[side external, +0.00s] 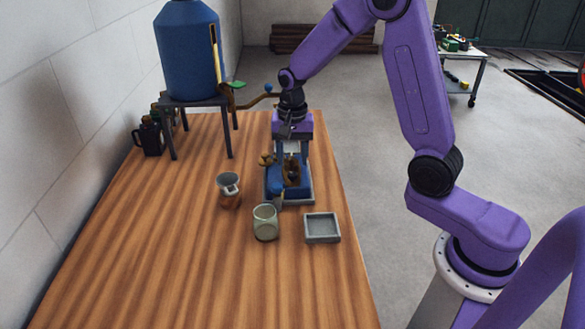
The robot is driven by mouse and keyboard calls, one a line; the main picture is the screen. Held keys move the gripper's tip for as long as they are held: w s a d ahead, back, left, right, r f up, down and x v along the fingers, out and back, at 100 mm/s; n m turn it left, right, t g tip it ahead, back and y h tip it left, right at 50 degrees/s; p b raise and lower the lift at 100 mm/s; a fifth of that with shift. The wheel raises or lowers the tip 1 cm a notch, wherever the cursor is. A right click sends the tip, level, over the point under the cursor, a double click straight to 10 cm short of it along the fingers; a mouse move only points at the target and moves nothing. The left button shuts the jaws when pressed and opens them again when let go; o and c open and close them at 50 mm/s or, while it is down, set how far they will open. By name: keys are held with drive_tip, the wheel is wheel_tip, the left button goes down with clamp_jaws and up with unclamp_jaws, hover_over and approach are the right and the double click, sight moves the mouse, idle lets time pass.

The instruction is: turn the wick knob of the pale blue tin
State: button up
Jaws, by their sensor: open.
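My gripper (291,168) points down at the back middle of the wooden table, its two fingers apart. It is over a blue, grey-edged stand or tray (303,196) holding brass-brown parts (291,171). The fingers partly cover these parts, and I cannot tell whether they touch. Another small brown part (266,160) shows just left of the fingers. A small blue piece (275,187) is at the front left of the stand. I cannot clearly pick out a pale blue tin or its wick knob; the gripper hides part of this area.
A large blue tank (190,55) with a projecting brown tap stands behind left. Dark cans (151,138) are near the wall. The table's front is clear.

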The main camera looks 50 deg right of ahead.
sight(292, 174)
drive_tip(key=shift+f, duration=2.2)
clamp_jaws()
